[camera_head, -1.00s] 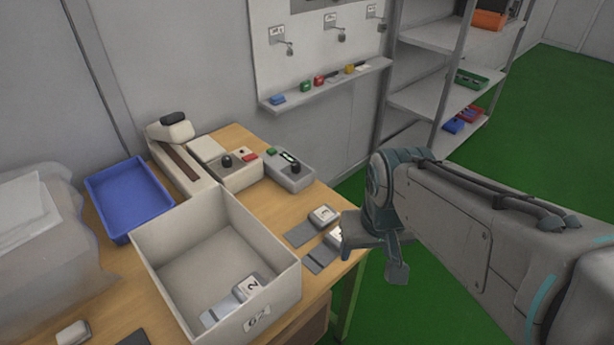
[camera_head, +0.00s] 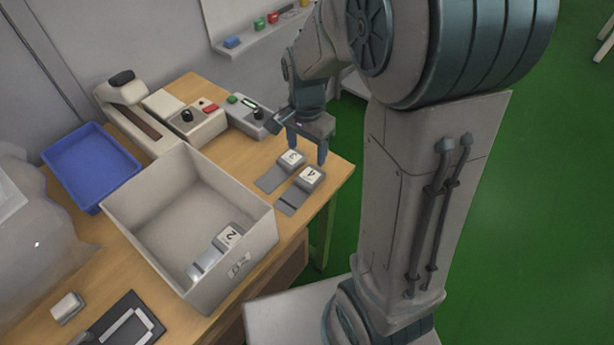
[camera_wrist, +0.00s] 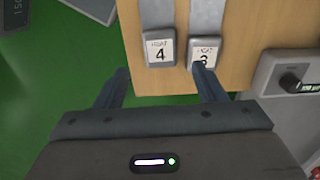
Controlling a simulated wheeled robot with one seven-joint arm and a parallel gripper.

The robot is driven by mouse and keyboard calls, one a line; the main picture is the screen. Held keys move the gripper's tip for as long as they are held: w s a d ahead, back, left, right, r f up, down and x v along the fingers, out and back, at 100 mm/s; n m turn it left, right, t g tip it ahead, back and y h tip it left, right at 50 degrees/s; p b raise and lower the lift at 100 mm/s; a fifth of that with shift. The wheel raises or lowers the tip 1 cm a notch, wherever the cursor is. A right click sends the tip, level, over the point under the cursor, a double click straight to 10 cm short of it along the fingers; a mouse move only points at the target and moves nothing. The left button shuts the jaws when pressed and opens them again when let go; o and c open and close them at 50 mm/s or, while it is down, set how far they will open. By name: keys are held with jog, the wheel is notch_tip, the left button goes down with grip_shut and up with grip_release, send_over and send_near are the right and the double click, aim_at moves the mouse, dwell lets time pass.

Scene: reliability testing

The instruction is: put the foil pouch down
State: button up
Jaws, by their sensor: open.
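My gripper (camera_head: 307,150) is open, with nothing between its fingers, over the table's right edge. In the wrist view its fingertips (camera_wrist: 160,70) spread just short of two grey blocks with white labels. The block marked 4 (camera_head: 310,177) lies roughly between the fingers in the wrist view (camera_wrist: 160,50). The block marked 3 (camera_head: 291,157) is partly covered by the right finger there (camera_wrist: 205,48). Each has a flat grey strip. A similar block marked 2 (camera_head: 229,237) with a shiny strip (camera_head: 207,262) lies in the pale open box (camera_head: 150,240). I cannot tell which piece is the foil pouch.
A blue tray (camera_head: 92,165), a sealer-like machine (camera_head: 140,120) and grey control boxes (camera_head: 190,120) stand behind the pale box. A clear bag (camera_head: 40,240) is at left. A dark framed plate (camera_head: 125,322) lies at the front. Green floor is open at right.

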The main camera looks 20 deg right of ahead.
aim_at(308, 178)
jog(key=f, duration=1.1)
jog(key=shift+w+d, duration=0.1)
jog(key=shift+d, duration=0.1)
jog(key=shift+r, duration=0.1)
jog(key=c, duration=0.8)
